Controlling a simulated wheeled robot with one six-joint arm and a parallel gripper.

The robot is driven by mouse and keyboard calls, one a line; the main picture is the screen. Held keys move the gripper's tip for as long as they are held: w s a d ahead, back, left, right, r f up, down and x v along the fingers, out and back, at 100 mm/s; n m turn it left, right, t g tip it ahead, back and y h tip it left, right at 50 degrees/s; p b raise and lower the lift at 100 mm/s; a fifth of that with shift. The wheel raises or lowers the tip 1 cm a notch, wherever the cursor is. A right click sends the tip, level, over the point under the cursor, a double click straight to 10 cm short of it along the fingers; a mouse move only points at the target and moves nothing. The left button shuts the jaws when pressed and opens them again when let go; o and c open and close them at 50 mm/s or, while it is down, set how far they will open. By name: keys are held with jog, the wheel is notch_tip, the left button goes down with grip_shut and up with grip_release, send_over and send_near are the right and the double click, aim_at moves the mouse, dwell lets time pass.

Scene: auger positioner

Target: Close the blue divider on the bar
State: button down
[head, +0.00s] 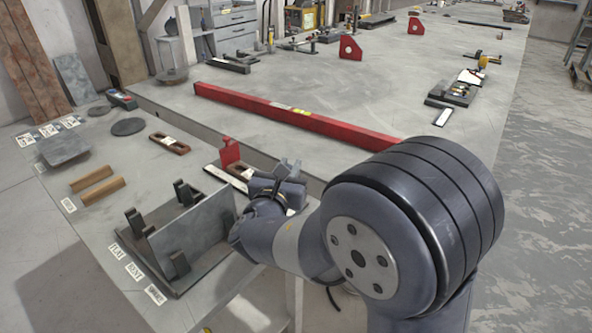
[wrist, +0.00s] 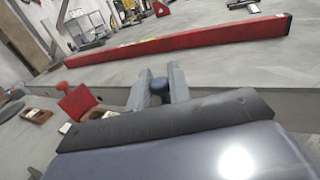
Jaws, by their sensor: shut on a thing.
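A long red bar (head: 300,115) lies along the near side of the big grey table, and it crosses the top of the wrist view (wrist: 190,40). My gripper (head: 286,172) is over the gap between the small bench and the big table, on the near side of the bar. In the wrist view, my gripper's fingers (wrist: 159,84) are slightly apart with a small dark blue rounded piece (wrist: 159,88) between them. Most of that piece is hidden, so I cannot tell whether it is the divider. The fingertips look apart from the bar.
A red upright bracket (head: 230,153) stands left of my gripper. A grey angled fixture with posts (head: 200,238) stands on the small bench (head: 90,230).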

jog(key=w+a, duration=0.1)
jog(key=a, duration=0.1)
jog(key=w+a, duration=0.1)
jog(key=w, duration=0.1)
jog(key=shift+a, duration=0.35)
jog(key=c, duration=1.4)
grip_release()
notch_tip(320, 180, up, 10)
jog(key=p, duration=0.3)
